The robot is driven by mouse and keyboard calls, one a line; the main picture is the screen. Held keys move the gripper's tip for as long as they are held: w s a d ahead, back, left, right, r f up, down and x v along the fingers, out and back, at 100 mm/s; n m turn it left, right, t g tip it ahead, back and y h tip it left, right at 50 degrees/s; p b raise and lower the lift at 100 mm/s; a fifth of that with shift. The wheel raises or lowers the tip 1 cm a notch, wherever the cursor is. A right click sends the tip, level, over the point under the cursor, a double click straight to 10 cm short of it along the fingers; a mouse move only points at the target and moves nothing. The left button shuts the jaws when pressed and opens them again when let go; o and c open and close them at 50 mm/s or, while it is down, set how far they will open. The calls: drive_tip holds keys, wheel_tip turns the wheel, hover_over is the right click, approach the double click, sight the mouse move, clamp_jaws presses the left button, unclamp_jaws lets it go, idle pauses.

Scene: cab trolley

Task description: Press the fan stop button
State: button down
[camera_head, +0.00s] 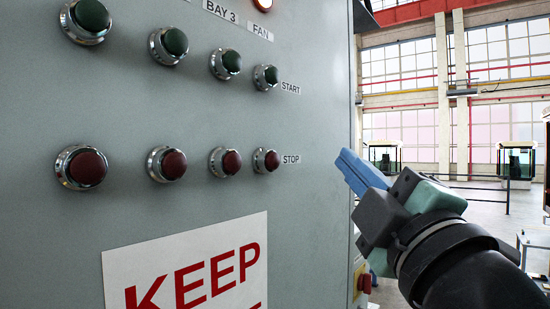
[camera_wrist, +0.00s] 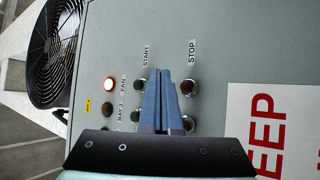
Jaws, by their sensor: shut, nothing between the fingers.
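The fan stop button (camera_head: 266,160) is a red dome in a chrome ring, rightmost in the lower row, beside the STOP label on a grey panel. In the wrist view the red fan stop button (camera_wrist: 190,87) sits under the sideways STOP label, just right of my blue fingertips. My gripper (camera_head: 346,166) is shut and empty, its fingers pointing toward the panel from the right. The fingertips appear to the right of the button in the head view; their exact gap to the panel is unclear. The wrist view also shows my gripper (camera_wrist: 161,74).
The green fan start button (camera_head: 265,77) sits above the stop button, under a lit FAN lamp (camera_head: 263,4). Several other green and red buttons lie to the left. A KEEP sign (camera_head: 195,270) is below. A round fan (camera_wrist: 57,50) shows at the wrist view's upper left.

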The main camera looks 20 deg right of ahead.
drive_tip(key=w+a+p, duration=0.1)
drive_tip(key=w+a, duration=0.3)
drive_tip(key=w, duration=0.2)
drive_tip(key=shift+a, duration=0.35)
idle(1.8)
drive_tip(key=shift+w+a, duration=0.25)
drive_tip(key=shift+w, duration=0.05)
drive_tip(key=shift+w+a, duration=0.25)
drive_tip(key=shift+w, duration=0.05)
idle(0.7)
idle(0.4)
drive_tip(key=shift+s+d, duration=0.5)
drive_tip(key=shift+s, duration=0.15)
drive_tip(key=shift+b, duration=0.3)
drive_tip(key=s+d, duration=0.1)
drive_tip(key=s, duration=0.1)
drive_tip(key=s+d+b, duration=0.1)
drive_tip(key=s+d, duration=0.1)
